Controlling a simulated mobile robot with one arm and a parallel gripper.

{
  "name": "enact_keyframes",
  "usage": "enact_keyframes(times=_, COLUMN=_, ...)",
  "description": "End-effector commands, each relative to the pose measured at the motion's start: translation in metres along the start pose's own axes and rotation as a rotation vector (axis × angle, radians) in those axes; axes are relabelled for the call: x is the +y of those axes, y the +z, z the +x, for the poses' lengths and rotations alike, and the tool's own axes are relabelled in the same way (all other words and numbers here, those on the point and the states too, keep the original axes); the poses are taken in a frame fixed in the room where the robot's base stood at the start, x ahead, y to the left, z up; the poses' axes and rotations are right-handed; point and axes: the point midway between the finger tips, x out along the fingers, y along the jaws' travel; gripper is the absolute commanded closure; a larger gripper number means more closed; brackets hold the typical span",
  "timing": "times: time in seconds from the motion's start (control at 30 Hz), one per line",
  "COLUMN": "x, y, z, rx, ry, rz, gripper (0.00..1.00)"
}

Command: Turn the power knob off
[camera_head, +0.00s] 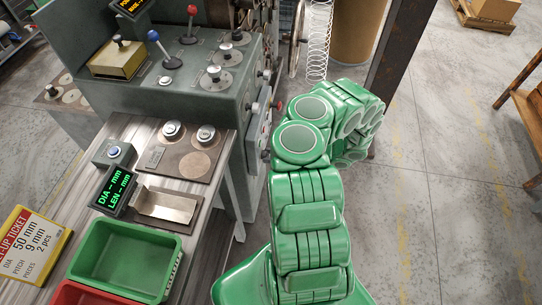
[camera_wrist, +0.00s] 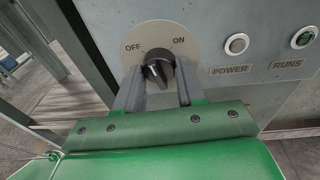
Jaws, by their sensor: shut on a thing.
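The power knob (camera_wrist: 157,70) is a black knob on a round beige plate (camera_wrist: 140,38) marked OFF at upper left and ON at upper right, in the wrist view. My gripper (camera_wrist: 158,84) has one dark finger on each side of the knob and is shut on it. I cannot tell clearly which mark the knob points at. In the head view my green arm hides the knob and my gripper.
Right of the knob, the grey panel (camera_wrist: 220,85) carries a button labelled POWER (camera_wrist: 237,44) and one labelled RUNS (camera_wrist: 303,38). In the head view, the bench holds a green bin (camera_head: 167,255) and a display (camera_head: 113,190). Open floor (camera_head: 425,220) lies to the right.

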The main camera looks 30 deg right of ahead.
Motion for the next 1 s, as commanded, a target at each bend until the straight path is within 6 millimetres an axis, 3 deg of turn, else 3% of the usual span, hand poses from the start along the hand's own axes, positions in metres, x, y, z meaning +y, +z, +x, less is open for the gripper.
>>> enact_keyframes(times=0.5, x=0.0000, y=0.0007, z=-0.0006, rx=0.030, ry=-0.045, rz=-0.433, gripper=0.92)
enact_keyframes(times=1.0, x=0.0006, y=0.0009, z=-0.0003, rx=0.040, ry=-0.060, rz=-0.598, gripper=0.92)
